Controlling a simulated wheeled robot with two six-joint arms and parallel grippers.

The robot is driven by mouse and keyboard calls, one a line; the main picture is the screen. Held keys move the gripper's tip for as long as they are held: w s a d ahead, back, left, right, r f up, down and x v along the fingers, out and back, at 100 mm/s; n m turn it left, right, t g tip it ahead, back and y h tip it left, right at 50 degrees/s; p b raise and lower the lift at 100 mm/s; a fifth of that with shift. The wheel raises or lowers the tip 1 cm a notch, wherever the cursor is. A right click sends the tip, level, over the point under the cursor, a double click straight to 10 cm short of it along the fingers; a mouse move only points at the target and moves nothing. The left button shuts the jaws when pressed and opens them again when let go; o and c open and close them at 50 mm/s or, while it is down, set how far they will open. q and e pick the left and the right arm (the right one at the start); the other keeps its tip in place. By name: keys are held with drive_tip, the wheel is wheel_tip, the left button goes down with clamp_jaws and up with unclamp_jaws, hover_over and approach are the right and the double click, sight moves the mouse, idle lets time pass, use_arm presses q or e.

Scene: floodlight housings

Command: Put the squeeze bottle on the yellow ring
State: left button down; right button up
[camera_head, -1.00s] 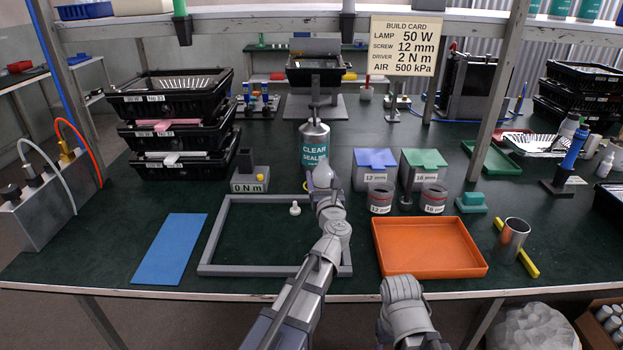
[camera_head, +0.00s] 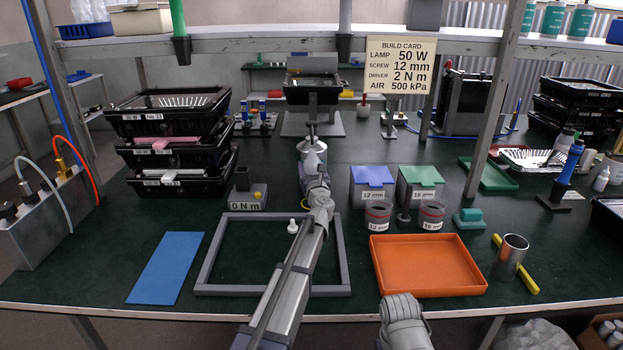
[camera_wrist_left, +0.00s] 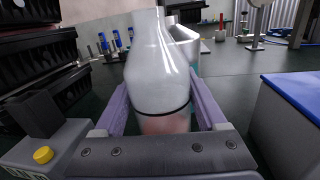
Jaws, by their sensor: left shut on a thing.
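The squeeze bottle (camera_wrist_left: 160,70) is pale and translucent, with a dark band and a pinkish lower part. It stands upright between the purple fingers of my left gripper (camera_wrist_left: 160,112), which is shut on it. In the head view the bottle (camera_head: 314,158) shows just above my left gripper (camera_head: 316,176), in front of a grey can (camera_head: 311,145). The bottle's base is hidden.
Black stacked trays (camera_head: 172,140) and a torque block (camera_head: 247,193) stand left of the held bottle. The blue-lidded bin (camera_head: 372,183) and green-lidded bin (camera_head: 419,182) stand to the right. A grey frame (camera_head: 208,250) and orange tray (camera_head: 428,265) lie nearer.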

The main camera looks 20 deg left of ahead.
use_arm(q)
drive_tip(key=shift+f+b, duration=1.85)
drive_tip(key=shift+f, duration=0.05)
drive_tip(key=shift+r, duration=0.15)
drive_tip(key=shift+c, duration=2)
unclamp_jaws()
drive_tip(key=shift+f, duration=0.2)
drive_tip(key=o, duration=0.4)
drive_tip(key=shift+r, duration=0.2)
drive_tip(key=v, duration=1.2)
drive_tip(key=shift+d, duration=0.1)
